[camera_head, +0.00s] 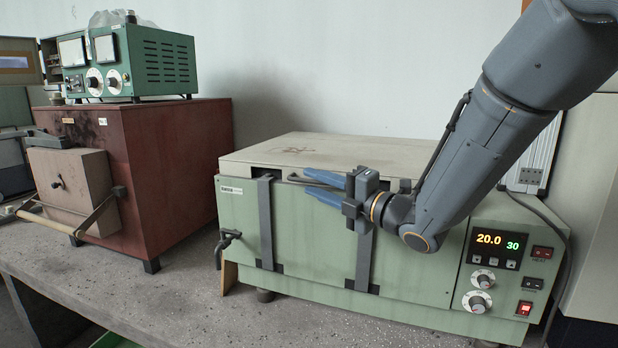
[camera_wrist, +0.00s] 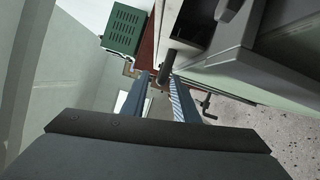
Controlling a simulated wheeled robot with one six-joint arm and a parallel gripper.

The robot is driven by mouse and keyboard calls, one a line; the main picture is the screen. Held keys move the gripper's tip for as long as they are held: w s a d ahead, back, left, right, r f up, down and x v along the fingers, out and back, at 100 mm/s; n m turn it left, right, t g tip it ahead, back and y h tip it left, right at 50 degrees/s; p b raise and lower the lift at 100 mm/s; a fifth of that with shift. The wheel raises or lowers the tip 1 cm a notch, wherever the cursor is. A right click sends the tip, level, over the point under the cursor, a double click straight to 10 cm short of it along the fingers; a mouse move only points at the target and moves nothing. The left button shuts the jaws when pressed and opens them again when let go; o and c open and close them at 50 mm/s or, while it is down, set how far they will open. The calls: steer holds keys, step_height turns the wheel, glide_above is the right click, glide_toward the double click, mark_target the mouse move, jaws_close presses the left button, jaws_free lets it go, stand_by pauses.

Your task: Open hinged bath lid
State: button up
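The green bath (camera_head: 310,235) stands on the bench with its pale flat lid (camera_head: 340,152) lying over the top, apparently closed. A dark grey bar handle (camera_head: 296,179) runs along the lid's front edge, partly hidden by my fingers. My gripper (camera_head: 306,180) reaches in from the right at the bath's upper front, its two blue fingers apart. In the wrist view my gripper (camera_wrist: 161,80) is open, and the dark handle (camera_wrist: 168,66) shows between and just beyond the fingertips. I cannot tell whether either finger touches it.
A dark red furnace box (camera_head: 180,150) stands left, with a green meter unit (camera_head: 160,62) on top. The bath's front has two grey straps, a tap (camera_head: 226,240) at left and a lit control panel (camera_head: 497,243) at right. The bench (camera_head: 180,305) is clear in front.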

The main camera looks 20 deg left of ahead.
steer(key=shift+x, duration=1.2)
jaws_close()
stand_by(0.6)
